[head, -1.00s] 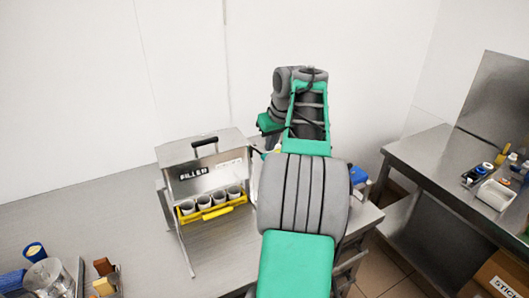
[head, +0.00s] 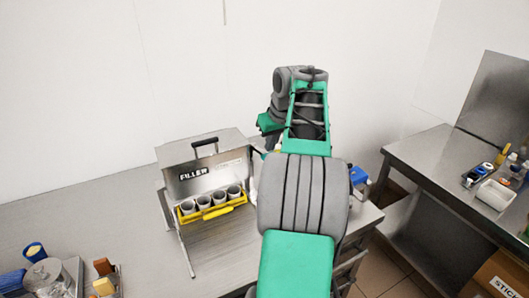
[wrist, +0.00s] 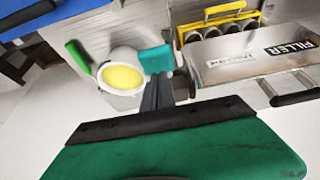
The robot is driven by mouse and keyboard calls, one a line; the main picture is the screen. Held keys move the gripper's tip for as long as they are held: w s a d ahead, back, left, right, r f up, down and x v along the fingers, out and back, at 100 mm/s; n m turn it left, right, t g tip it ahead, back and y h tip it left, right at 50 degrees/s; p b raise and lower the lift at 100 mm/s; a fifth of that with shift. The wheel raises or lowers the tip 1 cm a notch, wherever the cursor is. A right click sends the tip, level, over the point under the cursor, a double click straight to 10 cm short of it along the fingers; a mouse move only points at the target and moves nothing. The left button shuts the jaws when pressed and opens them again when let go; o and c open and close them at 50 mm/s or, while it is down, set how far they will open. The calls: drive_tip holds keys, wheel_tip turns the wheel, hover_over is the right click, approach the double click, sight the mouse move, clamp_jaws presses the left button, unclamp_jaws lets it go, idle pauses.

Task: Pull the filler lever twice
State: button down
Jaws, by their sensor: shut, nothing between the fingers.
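The filler (head: 200,172) is a steel box on legs on the left bench, labelled FILLER. A black-gripped lever (head: 204,143) stands up at its top. The lever's black bar also shows at the right edge of the wrist view (wrist: 307,97). A yellow rack (head: 213,212) with several grey cups sits under the filler's front. My gripper (wrist: 155,60) is shut and empty, with teal fingertips, left of the filler in the wrist view and apart from the lever. In the head view my arm hides it.
A white tub with yellow contents (wrist: 122,78) is beside my fingertips, with a green piece (wrist: 78,56) by it. A second steel bench (head: 430,165) with small items stands at right. A steel canister (head: 48,277) and caddies are at front left.

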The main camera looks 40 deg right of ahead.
drive_tip(key=shift+f, duration=0.15)
wheel_tip(320, 180, down, 8)
drive_tip(key=b, duration=0.6)
idle(0.8)
wheel_tip(320, 180, up, 8)
drive_tip(key=p, duration=0.7)
drive_tip(key=shift+r, duration=0.2)
drive_tip(key=shift+f, duration=0.1)
idle(0.5)
